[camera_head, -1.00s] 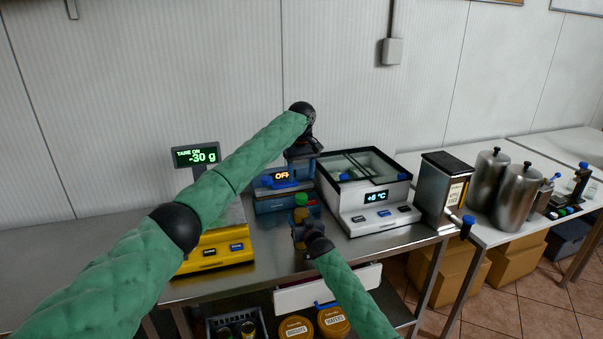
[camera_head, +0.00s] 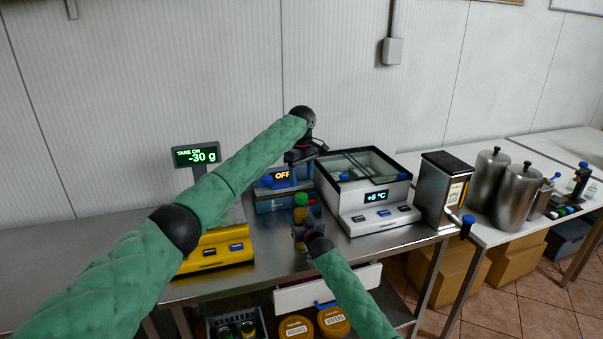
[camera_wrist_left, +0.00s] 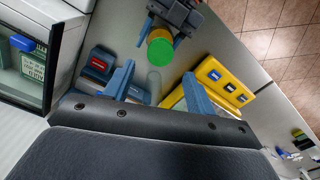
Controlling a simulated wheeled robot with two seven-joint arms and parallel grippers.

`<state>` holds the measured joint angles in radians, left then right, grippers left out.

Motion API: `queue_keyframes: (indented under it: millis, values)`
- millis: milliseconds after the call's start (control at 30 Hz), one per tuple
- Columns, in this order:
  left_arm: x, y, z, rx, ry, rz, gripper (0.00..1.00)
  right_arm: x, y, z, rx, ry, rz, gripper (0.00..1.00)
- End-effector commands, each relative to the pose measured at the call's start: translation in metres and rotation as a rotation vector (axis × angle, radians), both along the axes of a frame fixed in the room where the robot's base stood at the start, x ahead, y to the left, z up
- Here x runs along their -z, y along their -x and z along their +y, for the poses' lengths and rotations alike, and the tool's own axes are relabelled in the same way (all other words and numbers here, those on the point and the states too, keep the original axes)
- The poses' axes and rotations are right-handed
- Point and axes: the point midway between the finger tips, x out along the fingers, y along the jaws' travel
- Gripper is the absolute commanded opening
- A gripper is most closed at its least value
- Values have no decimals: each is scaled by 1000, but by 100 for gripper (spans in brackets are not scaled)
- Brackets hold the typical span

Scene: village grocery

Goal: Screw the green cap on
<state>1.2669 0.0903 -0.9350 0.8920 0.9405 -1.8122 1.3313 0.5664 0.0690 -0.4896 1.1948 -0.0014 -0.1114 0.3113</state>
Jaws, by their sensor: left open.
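The green cap (camera_head: 301,200) sits on top of a yellow jar (camera_head: 301,215); whether it is threaded cannot be told. In the left wrist view the green cap (camera_wrist_left: 160,50) faces me, with the yellow jar (camera_wrist_left: 161,33) behind it. My right gripper (camera_head: 300,236) is around the jar's lower part and holds it upright over the steel table; it also shows in the left wrist view (camera_wrist_left: 172,17). My left gripper (camera_head: 300,157) points down above the cap, apart from it. Its fingers (camera_wrist_left: 160,92) are open and empty in the left wrist view.
A blue device (camera_head: 268,201) reading OFF stands close behind the jar. A yellow scale (camera_head: 220,252) reading -30 g is to the left, and a white cooling box (camera_head: 375,222) to the right. A clear cylinder (camera_wrist_left: 154,84) shows beyond my left fingers.

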Motion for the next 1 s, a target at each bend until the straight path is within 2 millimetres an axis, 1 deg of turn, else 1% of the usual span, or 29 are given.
queue_keyframes:
  millis: [33, 200, 400, 600, 900, 933, 1000]
  values:
    - [7, 0, 1, -1, -1, 1, 56, 1, 0, 0, 0, 0, 1, 0]
    - [32, 0, 1, 0, 0, 3, 56, 1, 0, 0, 0, 0, 1, 0]
    - [55, 0, 0, 1, -1, 1, 56, 1, 0, 0, 0, 0, 1, 0]
    - [66, 0, 0, 1, 0, 0, 56, 1, 0, 0, 0, 0, 1, 0]
    - [67, 0, 0, 1, 1, 1, 56, 1, 0, 0, 0, 0, 1, 0]
    - [67, 0, 0, 1, 1, 1, 52, 1, 0, 0, 0, 0, 1, 0]
    - [67, 0, 0, 1, 1, 1, 38, 1, 0, 0, 0, 0, 1, 0]
